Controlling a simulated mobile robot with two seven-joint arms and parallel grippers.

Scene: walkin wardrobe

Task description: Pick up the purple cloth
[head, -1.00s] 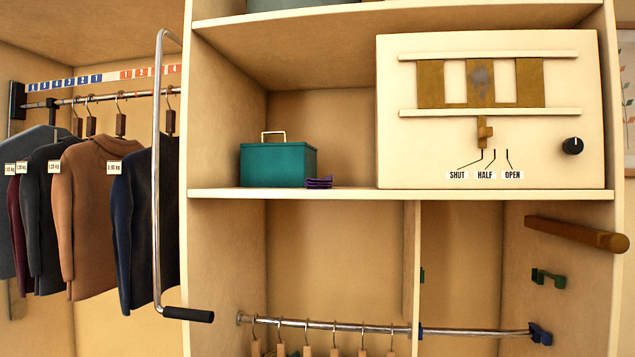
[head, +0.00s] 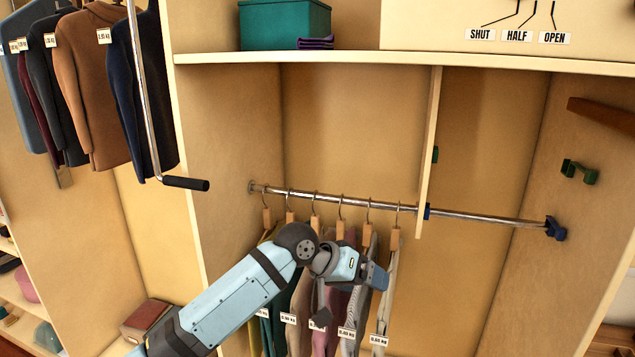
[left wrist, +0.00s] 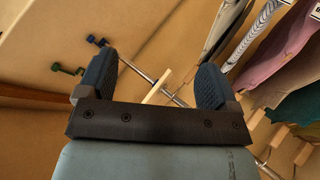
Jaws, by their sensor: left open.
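My left gripper (head: 378,278) is well below the shelf, in front of the hanging clothes and lower right of the cloth. In the left wrist view my left gripper (left wrist: 155,85) shows its two dark fingers spread apart with nothing between them. The cloth does not show in the left wrist view. My right gripper is out of view.
A metal rail (head: 480,215) with several hanging garments runs below the shelf. A divider panel (head: 430,150) hangs under the shelf. A pull-down rod with a black handle (head: 186,184) stands at left. The cubby right of the divider is empty of clothes.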

